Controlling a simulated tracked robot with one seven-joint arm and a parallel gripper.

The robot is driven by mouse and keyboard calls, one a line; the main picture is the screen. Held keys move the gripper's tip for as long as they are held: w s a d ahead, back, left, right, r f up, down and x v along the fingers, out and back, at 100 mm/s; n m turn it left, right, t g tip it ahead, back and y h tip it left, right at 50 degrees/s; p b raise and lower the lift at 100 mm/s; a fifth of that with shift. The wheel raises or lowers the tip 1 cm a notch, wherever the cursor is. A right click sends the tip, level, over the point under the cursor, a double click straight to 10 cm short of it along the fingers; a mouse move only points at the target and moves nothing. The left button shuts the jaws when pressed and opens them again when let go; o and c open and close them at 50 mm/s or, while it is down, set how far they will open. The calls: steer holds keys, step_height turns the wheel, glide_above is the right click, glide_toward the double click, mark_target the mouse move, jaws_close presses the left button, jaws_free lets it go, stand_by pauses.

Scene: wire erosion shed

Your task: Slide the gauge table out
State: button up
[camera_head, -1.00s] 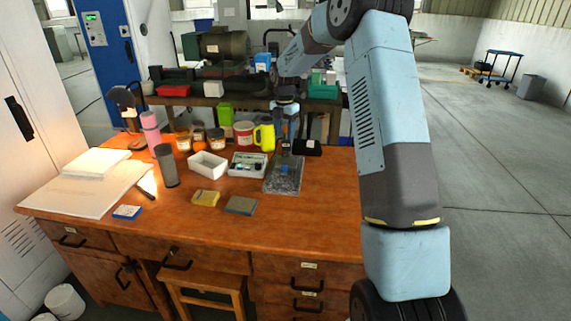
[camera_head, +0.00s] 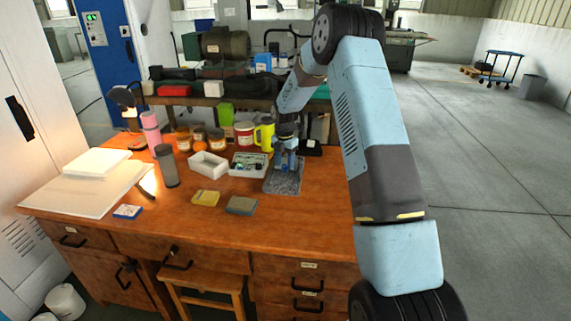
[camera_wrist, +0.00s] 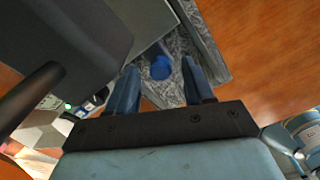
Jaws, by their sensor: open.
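The gauge stand's speckled grey base (camera_head: 283,186) lies on the wooden desk, right of the white parts tray. In the wrist view, a flat grey plate (camera_wrist: 142,18) lies over the speckled base (camera_wrist: 196,28), with a round blue knob (camera_wrist: 160,68) at its near end; I take the plate for the gauge table. My gripper (camera_head: 287,168) points down over the base. In the wrist view my gripper (camera_wrist: 162,88) is open, one finger on each side of the knob; I cannot tell whether either touches it. In the head view the gripper hides the knob and much of the stand.
A white parts tray (camera_head: 248,172) stands just left of the base. A grey block (camera_head: 241,206) and yellow sponge (camera_head: 205,198) lie nearer the front edge. The desk in front of the base is clear.

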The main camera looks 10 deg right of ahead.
steer(key=shift+f, duration=0.45)
jaws_close()
stand_by(0.5)
